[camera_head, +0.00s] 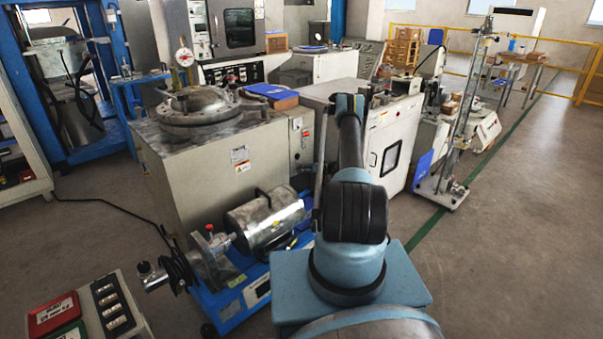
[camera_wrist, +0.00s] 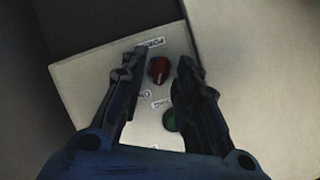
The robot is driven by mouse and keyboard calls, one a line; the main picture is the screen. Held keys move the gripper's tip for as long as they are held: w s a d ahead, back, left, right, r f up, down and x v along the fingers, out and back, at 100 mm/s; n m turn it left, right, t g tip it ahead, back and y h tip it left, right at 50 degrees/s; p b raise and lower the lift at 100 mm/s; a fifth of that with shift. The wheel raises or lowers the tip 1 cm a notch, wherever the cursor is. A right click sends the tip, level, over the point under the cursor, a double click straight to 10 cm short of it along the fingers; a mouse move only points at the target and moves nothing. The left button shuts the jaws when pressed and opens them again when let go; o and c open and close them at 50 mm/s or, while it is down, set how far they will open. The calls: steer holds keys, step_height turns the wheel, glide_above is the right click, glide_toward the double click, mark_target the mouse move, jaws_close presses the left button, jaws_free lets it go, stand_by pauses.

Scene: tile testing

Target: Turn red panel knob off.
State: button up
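In the wrist view a red knob (camera_wrist: 159,70) sits on a pale control panel (camera_wrist: 92,80), with a light mark running nearly upright across it. A label lies above it. My gripper (camera_wrist: 163,58) is open, with one dark finger on each side of the red knob. A green knob or button (camera_wrist: 170,121) sits lower on the panel, partly covered by the right finger. In the head view my gripper is not clearly visible past my arm.
In the head view a large grey machine with a round metal lid (camera_head: 198,106) stands left of my arm. A silver motor (camera_head: 268,222) on a blue frame is in front of it. A white cabinet (camera_head: 390,138) stands behind my arm. Open floor (camera_head: 510,240) lies to the right.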

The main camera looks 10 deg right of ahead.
steer(key=shift+w+a+f, duration=0.2)
steer(key=shift+w+a, duration=0.2)
steer(key=shift+a, duration=0.1)
